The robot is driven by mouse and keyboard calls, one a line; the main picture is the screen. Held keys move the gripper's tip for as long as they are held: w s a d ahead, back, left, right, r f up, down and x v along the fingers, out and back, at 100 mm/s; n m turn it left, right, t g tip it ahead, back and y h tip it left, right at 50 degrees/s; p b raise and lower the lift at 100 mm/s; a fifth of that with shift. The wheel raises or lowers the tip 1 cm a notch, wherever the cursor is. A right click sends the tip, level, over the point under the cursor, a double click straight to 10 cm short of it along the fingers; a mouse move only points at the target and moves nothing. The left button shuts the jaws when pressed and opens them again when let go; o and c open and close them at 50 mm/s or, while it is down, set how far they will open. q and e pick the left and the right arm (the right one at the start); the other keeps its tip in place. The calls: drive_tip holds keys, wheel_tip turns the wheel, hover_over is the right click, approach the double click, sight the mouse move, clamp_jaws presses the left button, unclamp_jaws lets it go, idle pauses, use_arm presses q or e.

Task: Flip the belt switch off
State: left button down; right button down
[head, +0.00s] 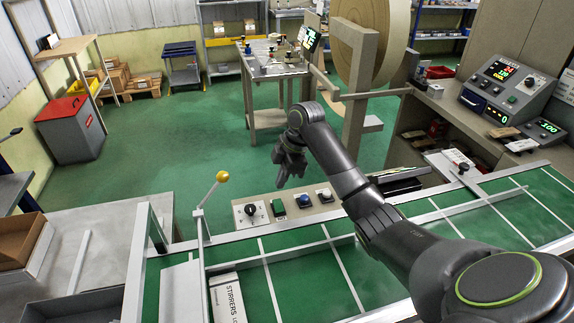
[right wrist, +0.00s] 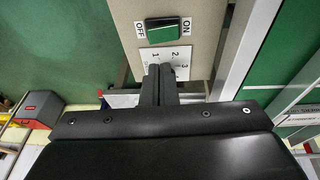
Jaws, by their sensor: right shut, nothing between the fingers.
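The belt switch is a green rocker (right wrist: 164,30) in a black frame, between an OFF label on its left and an ON label on its right in the right wrist view. In the head view the green switch (head: 278,207) sits on a beige panel at the belt's far edge. I cannot tell which way the rocker is tipped. My right gripper (head: 287,172) is above the panel, apart from it, with its fingers pointing down. In the right wrist view its fingertips (right wrist: 160,72) are together and empty, in front of the numbered dial plate. My left gripper is not in view.
On the panel, a black dial knob (head: 250,210) stands left of the switch; a blue button (head: 304,200) and a white button (head: 325,195) stand right. A yellow-balled lever (head: 222,177) rises at left. A stirrers box (head: 227,298) lies on the green belt (head: 340,285).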

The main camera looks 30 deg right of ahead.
sight(276, 201)
drive_tip(key=x, duration=0.3)
drive_tip(key=d+p+x, duration=0.1)
drive_tip(key=x, duration=0.1)
drive_tip(key=shift+w+a+f, duration=0.1)
drive_tip(key=shift+f, duration=0.2)
drive_tip(key=shift+w+f, duration=0.1)
drive_tip(key=shift+f, duration=0.4)
drive_tip(key=shift+f, duration=0.15)
drive_tip(key=shift+w+f, duration=0.15)
